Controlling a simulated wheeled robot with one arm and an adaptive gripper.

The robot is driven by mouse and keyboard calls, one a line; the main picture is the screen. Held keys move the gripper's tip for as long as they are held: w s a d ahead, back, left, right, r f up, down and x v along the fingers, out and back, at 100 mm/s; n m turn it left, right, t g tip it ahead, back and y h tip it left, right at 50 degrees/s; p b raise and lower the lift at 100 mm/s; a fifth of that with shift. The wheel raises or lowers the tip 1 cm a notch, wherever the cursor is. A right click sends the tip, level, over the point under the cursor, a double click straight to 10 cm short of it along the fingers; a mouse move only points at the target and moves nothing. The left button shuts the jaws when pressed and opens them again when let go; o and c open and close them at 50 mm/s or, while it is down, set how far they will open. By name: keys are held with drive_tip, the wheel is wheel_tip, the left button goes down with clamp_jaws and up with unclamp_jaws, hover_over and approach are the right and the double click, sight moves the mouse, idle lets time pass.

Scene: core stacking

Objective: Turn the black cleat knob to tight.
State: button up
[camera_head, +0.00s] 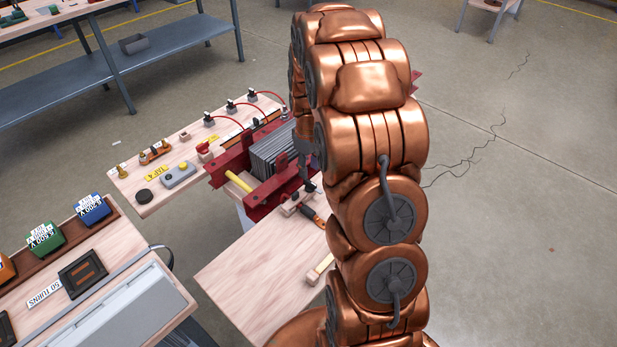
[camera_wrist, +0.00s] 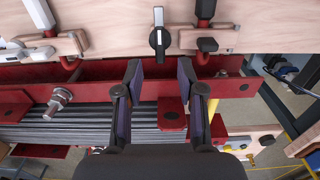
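In the wrist view a black knob (camera_wrist: 159,38) with a pale upright pointer sits on a wooden strip. A black cleat-like piece (camera_wrist: 207,45) on a wooden block is just right of it. I cannot tell for sure which is the cleat knob, and I see no tight mark. My gripper (camera_wrist: 159,70) is open and empty, its fingertips apart and short of the black knob, which lies between their lines. In the head view my gripper (camera_head: 307,178) is low over the bench beside the red clamp frame, partly hidden by my arm.
A red frame (camera_head: 262,205) holds a stack of grey plates (camera_head: 272,148); both lie under my fingers in the wrist view. The front bench top (camera_head: 250,270) is mostly clear.

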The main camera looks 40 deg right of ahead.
sight(309, 181)
wheel_tip(309, 181, down, 5)
drive_tip(key=shift+f+p, duration=0.1)
drive_tip(key=shift+p, duration=0.25)
clamp_jaws()
idle(0.3)
